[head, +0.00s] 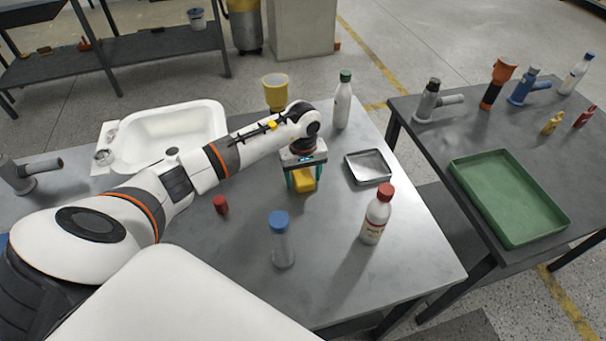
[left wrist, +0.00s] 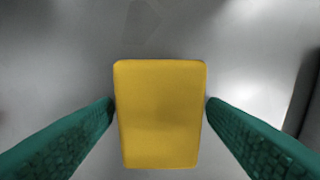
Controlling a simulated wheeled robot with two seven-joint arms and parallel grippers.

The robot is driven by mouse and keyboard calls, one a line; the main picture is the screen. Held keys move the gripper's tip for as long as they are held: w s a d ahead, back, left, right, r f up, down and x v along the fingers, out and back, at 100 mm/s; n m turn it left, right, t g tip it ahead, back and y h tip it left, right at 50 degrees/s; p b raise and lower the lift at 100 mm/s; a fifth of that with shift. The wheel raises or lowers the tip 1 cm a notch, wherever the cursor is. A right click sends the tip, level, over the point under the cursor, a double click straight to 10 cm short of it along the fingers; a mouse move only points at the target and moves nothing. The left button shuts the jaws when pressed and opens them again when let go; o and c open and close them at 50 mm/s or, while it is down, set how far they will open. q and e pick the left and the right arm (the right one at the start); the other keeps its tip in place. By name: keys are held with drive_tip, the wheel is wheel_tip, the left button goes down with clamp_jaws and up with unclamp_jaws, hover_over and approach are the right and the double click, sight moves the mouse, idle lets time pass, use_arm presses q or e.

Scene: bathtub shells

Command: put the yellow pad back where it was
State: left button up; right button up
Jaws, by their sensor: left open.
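The yellow pad (head: 303,184) lies on the grey metal table, between the teal fingers of my left gripper (head: 302,181). In the left wrist view the yellow pad (left wrist: 160,114) is a rounded rectangle in the middle. The open fingers of my left gripper (left wrist: 160,108) stand on either side of it, close to its edges. I cannot tell whether they touch it. My right gripper is not in view.
A metal tray (head: 368,168) is right of the pad. A red-capped bottle (head: 375,217), a clear blue-capped bottle (head: 282,245) and a small red object (head: 221,204) stand nearer. A green-capped bottle (head: 342,104), yellow funnel-like cup (head: 276,92) and white tub (head: 166,139) are farther back.

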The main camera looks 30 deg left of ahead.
sight(303, 175)
use_arm(q)
wheel_tip(303, 175, up, 12)
drive_tip(key=b, duration=0.1)
drive_tip(key=shift+b, duration=0.35)
